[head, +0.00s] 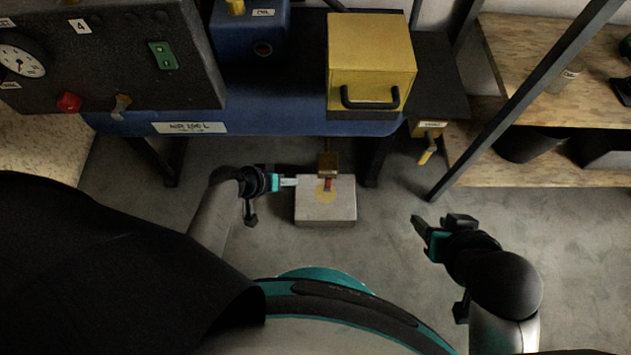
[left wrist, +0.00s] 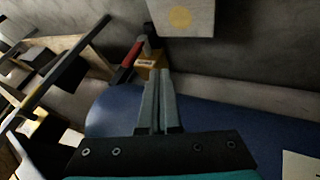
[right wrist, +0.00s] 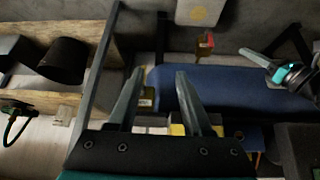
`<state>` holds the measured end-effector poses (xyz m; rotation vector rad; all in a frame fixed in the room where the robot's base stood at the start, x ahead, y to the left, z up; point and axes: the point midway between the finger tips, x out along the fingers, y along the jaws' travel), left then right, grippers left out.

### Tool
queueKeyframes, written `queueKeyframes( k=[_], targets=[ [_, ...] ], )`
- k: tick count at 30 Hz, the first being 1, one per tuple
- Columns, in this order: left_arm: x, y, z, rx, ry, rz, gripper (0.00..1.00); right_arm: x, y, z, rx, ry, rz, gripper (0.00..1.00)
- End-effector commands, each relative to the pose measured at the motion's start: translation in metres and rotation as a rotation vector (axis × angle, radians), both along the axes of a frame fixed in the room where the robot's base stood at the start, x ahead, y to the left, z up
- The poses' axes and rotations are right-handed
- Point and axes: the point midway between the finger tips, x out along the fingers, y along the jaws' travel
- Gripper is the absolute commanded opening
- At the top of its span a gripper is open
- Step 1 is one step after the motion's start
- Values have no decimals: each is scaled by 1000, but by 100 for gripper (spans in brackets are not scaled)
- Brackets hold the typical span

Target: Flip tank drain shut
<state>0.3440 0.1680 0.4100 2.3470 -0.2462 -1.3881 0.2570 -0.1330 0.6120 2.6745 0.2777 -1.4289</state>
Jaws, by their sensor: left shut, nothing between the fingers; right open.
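The tank drain is a small brass block (head: 327,164) on a thin pipe below the blue tank, with a red lever (head: 327,184) pointing toward me, seen above a pale slab. In the left wrist view the brass block (left wrist: 151,66) and red lever (left wrist: 131,53) show just past my fingertips. The right wrist view shows the red lever (right wrist: 209,40) too. My left gripper (head: 293,182) is shut and empty, just left of the lever, with a gap between. My right gripper (head: 417,226) is open and empty, well to the right, above the floor.
The pale slab (head: 310,212) with a yellow disc lies on the floor under the drain. A second valve with a yellow handle (head: 427,152) hangs right of the blue tank (head: 290,118). A dark slanted post (head: 520,105) stands before wooden shelves (head: 545,172).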

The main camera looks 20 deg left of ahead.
Motion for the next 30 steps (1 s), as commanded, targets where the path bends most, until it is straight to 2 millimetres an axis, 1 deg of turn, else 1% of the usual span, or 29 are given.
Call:
queueKeyframes(
  k=[1, 3, 15, 21, 30],
  targets=[
    [2, -2, -4, -1, -1, 1, 0, 3, 4, -3, 12, -25, 7, 50],
    [4, -3, -8, -1, 0, 0, 0, 7, 10, -3, 29, -64, 15, 50],
    [13, -10, -23, 0, 0, 1, 0, 27, 38, -3, 128, -271, 47, 50],
    [18, -13, -30, -1, -1, 1, 0, 33, 51, 0, 182, -372, 58, 50],
    [25, -18, -41, -2, 0, 2, 0, 36, 68, 8, 264, -522, 65, 50]
  ],
)
